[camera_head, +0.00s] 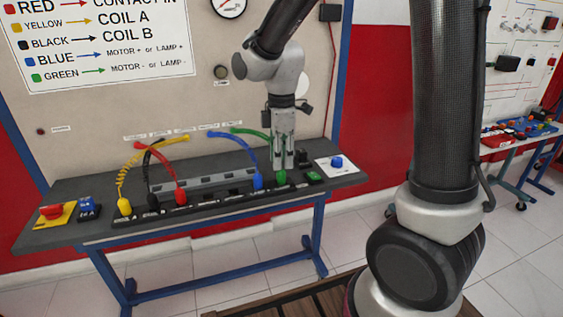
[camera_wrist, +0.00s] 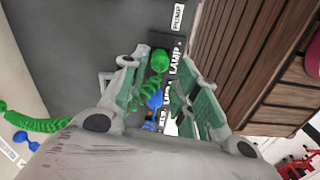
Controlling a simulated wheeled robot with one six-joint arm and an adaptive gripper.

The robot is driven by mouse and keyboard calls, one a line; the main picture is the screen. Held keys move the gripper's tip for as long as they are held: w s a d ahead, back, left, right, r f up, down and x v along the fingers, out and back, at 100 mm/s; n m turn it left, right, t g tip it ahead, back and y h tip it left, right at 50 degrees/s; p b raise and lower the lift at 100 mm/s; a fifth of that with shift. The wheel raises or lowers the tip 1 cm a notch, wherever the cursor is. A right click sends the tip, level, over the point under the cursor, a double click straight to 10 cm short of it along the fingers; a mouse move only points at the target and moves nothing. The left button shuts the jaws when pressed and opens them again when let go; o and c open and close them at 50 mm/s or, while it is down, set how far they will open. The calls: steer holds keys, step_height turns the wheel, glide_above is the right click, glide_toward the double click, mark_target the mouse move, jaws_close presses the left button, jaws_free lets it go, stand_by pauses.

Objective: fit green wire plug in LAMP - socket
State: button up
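The green plug (camera_head: 281,177) stands at the right part of the black socket strip (camera_head: 212,203), right of the blue plug (camera_head: 258,181). In the wrist view the green plug (camera_wrist: 160,60) shows beside a LAMP label; I cannot tell how deep it sits. The green wire (camera_head: 248,131) runs up behind my gripper; its coils show between the fingers in the wrist view (camera_wrist: 145,92). My gripper (camera_head: 283,165) points down just above the green plug. Its fingers (camera_wrist: 156,68) are apart on either side of the plug, with a visible gap. The socket mouth is hidden.
Yellow (camera_head: 124,206), black (camera_head: 153,202) and red (camera_head: 181,196) plugs stand farther left on the strip. A red button on a yellow base (camera_head: 53,213) is at the left of the grey table (camera_head: 60,195). A white plate with a blue knob (camera_head: 337,163) is at the right.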

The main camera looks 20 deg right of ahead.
steer(key=shift+r, duration=0.1)
steer(key=shift+r, duration=1)
steer(key=shift+o, duration=0.4)
steer(key=o, duration=0.5)
step_height(320, 180, up, 12)
